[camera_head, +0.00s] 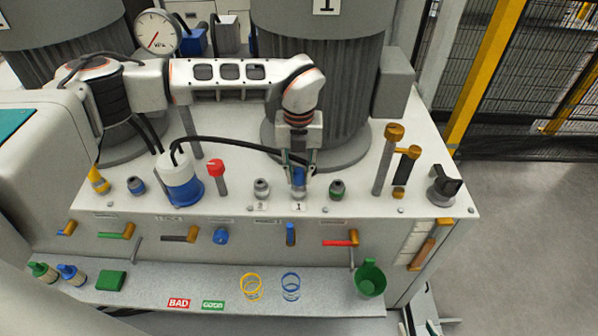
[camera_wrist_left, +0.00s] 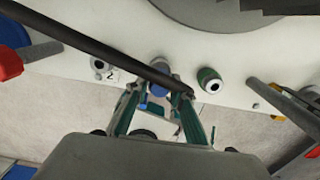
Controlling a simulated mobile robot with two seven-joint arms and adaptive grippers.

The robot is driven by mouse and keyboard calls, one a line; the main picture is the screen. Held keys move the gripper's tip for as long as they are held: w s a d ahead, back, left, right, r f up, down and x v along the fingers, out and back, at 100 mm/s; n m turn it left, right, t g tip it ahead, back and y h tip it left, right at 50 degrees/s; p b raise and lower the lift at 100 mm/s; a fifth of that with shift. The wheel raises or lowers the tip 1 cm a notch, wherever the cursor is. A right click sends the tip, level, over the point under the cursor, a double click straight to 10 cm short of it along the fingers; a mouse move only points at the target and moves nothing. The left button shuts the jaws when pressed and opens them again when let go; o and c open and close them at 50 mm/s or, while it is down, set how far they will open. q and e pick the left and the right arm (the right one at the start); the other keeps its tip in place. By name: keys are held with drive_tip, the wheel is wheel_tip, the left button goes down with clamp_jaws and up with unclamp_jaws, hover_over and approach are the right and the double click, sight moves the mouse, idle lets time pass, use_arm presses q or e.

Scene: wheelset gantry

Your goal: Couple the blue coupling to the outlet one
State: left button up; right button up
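The blue coupling (camera_head: 299,177) stands roughly upright at the outlet marked 1, between the grey outlet marked 2 (camera_head: 261,188) and a green-banded outlet (camera_head: 337,189). A black hose (camera_head: 240,144) runs to its top. The coupling also shows in the left wrist view (camera_wrist_left: 160,91), partly behind the hose. My left gripper (camera_head: 299,168) is above the outlet with its fingers on either side of the coupling. In the left wrist view the fingertips (camera_wrist_left: 159,93) look apart from it, with small gaps. How far the coupling is seated is hidden. My right gripper is out of view.
A blue-and-white pot (camera_head: 180,182) and a red-topped post (camera_head: 217,175) stand left of the outlets. Brass-topped posts (camera_head: 394,135) stand to the right. Valve handles line the front face. The lower shelf (camera_head: 220,285) holds rings and a green cup (camera_head: 370,280).

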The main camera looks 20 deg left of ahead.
use_arm(q)
drive_tip(key=shift+o, duration=1.3)
drive_tip(key=shift+r, duration=0.1)
wheel_tip(320, 180, up, 12)
drive_tip(key=shift+d, duration=0.1)
